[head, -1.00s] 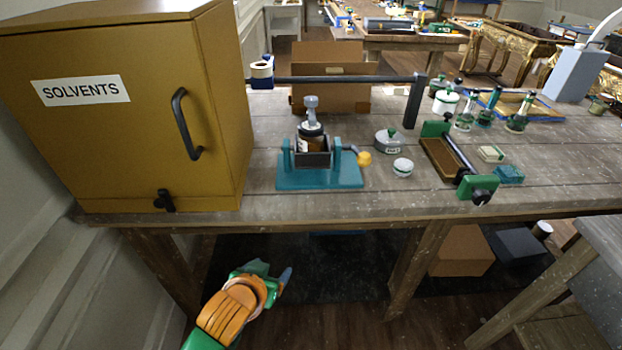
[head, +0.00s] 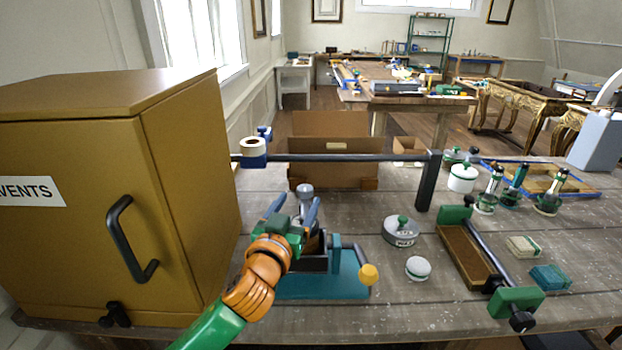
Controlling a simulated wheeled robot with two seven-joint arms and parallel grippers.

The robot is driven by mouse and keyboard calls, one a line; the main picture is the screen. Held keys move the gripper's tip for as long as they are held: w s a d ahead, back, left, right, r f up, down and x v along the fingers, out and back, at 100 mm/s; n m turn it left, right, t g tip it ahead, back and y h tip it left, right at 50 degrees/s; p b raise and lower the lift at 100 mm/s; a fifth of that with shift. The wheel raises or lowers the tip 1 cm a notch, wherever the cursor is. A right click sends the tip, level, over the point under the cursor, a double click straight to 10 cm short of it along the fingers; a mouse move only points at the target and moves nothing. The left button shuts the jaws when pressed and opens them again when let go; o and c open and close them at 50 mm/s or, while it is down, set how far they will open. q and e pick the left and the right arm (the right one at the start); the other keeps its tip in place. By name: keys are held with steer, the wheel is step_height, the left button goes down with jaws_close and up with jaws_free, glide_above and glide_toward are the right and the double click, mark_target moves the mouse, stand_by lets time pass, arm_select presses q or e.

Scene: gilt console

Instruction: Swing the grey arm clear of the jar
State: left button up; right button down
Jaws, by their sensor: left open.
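A grey part with a rounded top (head: 305,191), which looks like the grey arm, stands upright over the jar (head: 315,243). The jar sits in a dark holder on a teal base (head: 325,289) near the front of the bench. My left gripper (head: 296,205) is open, its two blue-grey fingers in front of the holder. The grey top shows between the fingertips; I cannot tell whether they touch it. The gripper hides most of the jar and the lower part of the grey piece. A yellow knob (head: 369,274) sticks out at the base's right. My right gripper is not in view.
A mustard solvents cabinet (head: 75,220) stands close on the left. A lidded grey tin (head: 401,231), a white-lidded pot (head: 418,268) and a brown tray (head: 463,255) stand to the right.

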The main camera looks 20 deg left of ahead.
mark_target(303, 192)
arm_select(q)
steer(key=shift+w+r, duration=0.25)
steer(key=shift+r, duration=0.05)
steer(key=w, duration=0.2)
steer(key=w+p, duration=0.1)
steer(key=w, duration=0.2)
steer(key=shift+w+f, duration=0.2)
steer(key=shift+w, duration=0.1)
steer(key=shift+s+r, duration=0.1)
steer(key=shift+s, duration=0.05)
steer(key=shift+c, duration=0.6)
jaws_close()
